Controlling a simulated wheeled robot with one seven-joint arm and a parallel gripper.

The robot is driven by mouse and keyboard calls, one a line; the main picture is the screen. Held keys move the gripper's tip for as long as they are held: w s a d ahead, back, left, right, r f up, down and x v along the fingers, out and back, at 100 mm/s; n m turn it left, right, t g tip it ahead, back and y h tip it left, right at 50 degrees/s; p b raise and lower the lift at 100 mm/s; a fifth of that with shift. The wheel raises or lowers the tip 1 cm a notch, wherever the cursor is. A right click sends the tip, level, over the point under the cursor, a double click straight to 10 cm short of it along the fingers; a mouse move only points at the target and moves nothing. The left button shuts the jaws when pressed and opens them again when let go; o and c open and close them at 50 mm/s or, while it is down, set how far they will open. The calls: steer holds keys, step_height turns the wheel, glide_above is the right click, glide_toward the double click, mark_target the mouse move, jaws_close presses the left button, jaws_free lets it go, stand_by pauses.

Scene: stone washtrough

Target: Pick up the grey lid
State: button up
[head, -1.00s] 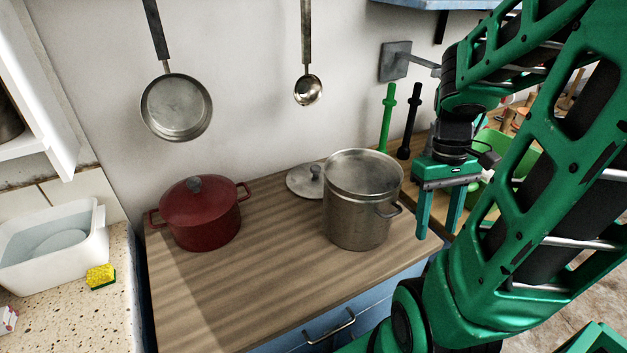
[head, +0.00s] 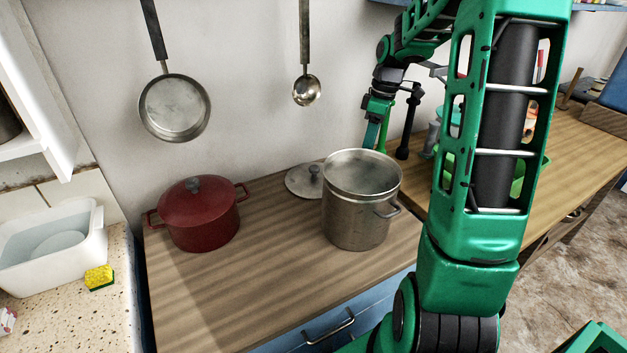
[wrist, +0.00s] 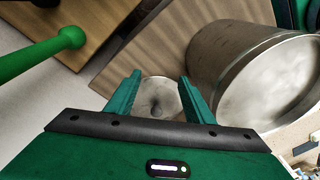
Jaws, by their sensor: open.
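The grey lid (head: 304,181) lies flat on the wooden counter, just left of and behind the steel pot (head: 356,215). It has a dark knob on top, and the pot hides part of its right side. In the wrist view the lid (wrist: 160,92) shows between my two fingers, with its knob near the middle of the gap. My gripper (wrist: 158,88) is open and empty, apart from the lid. In the head view my gripper (head: 374,135) is behind the pot near the wall, its lower part hidden by the pot.
The tall steel pot (wrist: 235,70) stands close to the right finger in the wrist view. A green upright tool (wrist: 40,55) is at the left there. A red pot (head: 200,222) stands left of the lid. The front counter (head: 240,300) is clear.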

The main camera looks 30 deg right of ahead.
steer(key=w+a+r+n+t+y, duration=0.1)
steer(key=w+a+r+n, duration=0.3)
steer(key=w+a, duration=0.45)
steer(key=n, duration=0.1)
glide_above(314, 167)
steer(key=d, duration=0.2)
steer(key=f, duration=0.7)
steer(key=shift+s+d, duration=0.2)
steer(key=shift+s, duration=0.1)
steer(key=shift+a+x, duration=0.15)
steer(key=shift+x, duration=1.25)
steer(key=shift+a+x, duration=0.1)
steer(key=shift+x, duration=1.3)
steer(key=shift+s, duration=0.1)
steer(key=shift+r, duration=0.1)
steer(key=shift+c, duration=0.2)
jaws_close()
